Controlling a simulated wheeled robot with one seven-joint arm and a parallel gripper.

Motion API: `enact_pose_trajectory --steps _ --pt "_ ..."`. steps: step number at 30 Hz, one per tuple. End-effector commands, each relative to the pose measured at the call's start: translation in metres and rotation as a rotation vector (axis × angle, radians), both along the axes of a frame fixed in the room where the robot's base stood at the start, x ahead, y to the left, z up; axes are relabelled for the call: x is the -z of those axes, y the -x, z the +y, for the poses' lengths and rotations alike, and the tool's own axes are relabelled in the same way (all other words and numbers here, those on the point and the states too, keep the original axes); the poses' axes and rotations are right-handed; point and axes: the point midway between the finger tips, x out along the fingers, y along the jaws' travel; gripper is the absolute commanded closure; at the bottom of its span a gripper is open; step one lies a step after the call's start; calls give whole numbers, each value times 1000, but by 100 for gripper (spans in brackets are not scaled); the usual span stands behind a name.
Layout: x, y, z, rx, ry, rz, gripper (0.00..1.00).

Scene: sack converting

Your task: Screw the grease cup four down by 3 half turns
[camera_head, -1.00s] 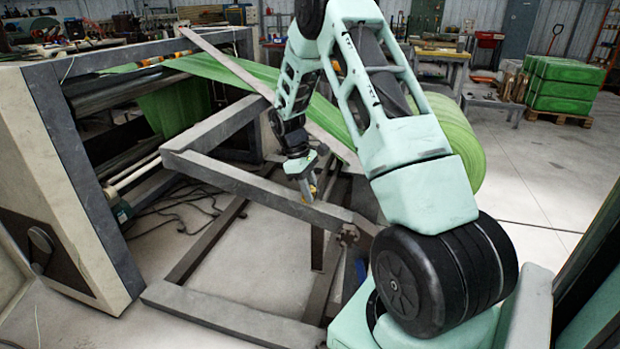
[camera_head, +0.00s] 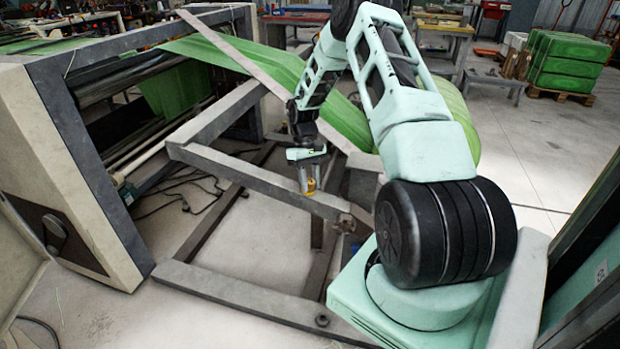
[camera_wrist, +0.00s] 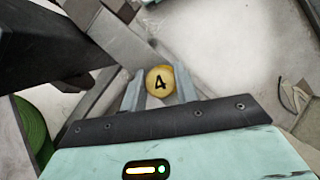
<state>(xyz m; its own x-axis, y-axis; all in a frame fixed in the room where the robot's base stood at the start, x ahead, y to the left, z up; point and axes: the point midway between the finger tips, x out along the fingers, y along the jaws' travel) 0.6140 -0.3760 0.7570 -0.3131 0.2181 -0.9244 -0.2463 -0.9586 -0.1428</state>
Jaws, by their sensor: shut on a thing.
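Grease cup four (camera_wrist: 160,81) is a round yellow cap marked with a black 4. In the wrist view it sits between the two fingers of my gripper (camera_wrist: 160,90), which are shut on its sides. In the head view the yellow cup (camera_head: 310,187) shows small at the fingertips of my gripper (camera_head: 308,184), over the grey frame beam (camera_head: 262,185). The fingers point downward there. The cup's lower part and its thread are hidden.
The grey steel stand carries a green film roll (camera_head: 462,130), partly behind my arm. A long sloping bar (camera_head: 225,45) and green film (camera_head: 285,70) run above the stand. The machine housing (camera_head: 75,170) stands on the left. Green stacked bales (camera_head: 565,62) are far off.

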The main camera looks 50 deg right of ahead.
Motion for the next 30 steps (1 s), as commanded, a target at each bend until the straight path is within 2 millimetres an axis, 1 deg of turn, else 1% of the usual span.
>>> enact_pose_trajectory --steps 11,12,13,14,24,26,30 --pt "1 2 0 4 -2 6 93" --pt "1 2 0 4 -2 6 62" --pt "1 2 0 4 -2 6 53" --pt "1 2 0 4 -2 6 48" --pt "-2 0 -1 3 0 1 48" --pt "-7 -2 -2 3 0 0 48" --pt "-28 -10 -7 4 1 -2 48"
